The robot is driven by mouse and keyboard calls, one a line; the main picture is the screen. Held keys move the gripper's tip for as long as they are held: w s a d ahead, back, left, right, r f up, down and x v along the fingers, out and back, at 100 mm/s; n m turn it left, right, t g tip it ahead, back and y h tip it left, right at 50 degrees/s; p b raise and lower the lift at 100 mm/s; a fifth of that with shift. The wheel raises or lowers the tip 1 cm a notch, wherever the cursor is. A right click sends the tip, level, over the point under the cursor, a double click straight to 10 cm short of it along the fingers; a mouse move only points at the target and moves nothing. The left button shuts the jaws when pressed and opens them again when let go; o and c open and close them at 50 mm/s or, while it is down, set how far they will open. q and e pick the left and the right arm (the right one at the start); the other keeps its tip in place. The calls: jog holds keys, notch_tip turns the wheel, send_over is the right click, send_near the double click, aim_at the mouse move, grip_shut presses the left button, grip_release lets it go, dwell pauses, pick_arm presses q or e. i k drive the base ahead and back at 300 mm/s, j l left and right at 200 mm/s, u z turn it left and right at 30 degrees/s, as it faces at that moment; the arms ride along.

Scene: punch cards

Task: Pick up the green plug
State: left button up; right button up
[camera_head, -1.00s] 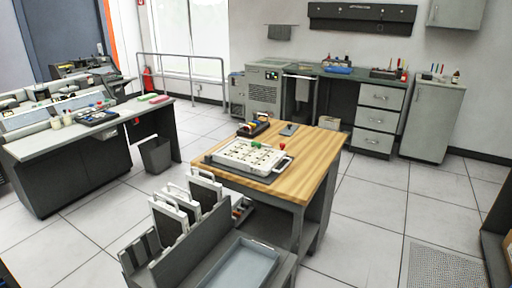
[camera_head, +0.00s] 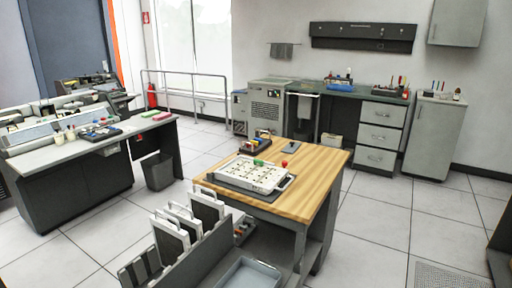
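A small green piece (camera_head: 258,162), which looks like the green plug, sits at the back edge of a white panel board (camera_head: 251,176). The board lies on a wood-topped table (camera_head: 313,178) in the middle of the view. The piece is too small to tell whether it is seated in the board or lying on it. Neither of my grippers shows in the head view.
Behind the board is a dark tray of coloured parts (camera_head: 255,144) and a small grey device (camera_head: 291,147). A grey rack (camera_head: 187,265) with upright white-framed panels stands in front of the table. A console desk (camera_head: 75,160) is at left; open tiled floor lies right.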

aim_at(255, 161)
jog(key=i+l, duration=0.25)
jog(key=i+l+u, duration=0.1)
jog(key=l, duration=0.35)
jog(key=i+l, duration=0.5)
jog(key=l, duration=0.3)
jog(key=i+l+u, duration=0.1)
jog(key=i+l, duration=0.35)
jog(key=l, duration=0.3)
jog(key=i+l+u, duration=0.1)
jog(key=l, duration=0.3)
jog(key=i+l, duration=0.25)
jog(key=l, duration=0.15)
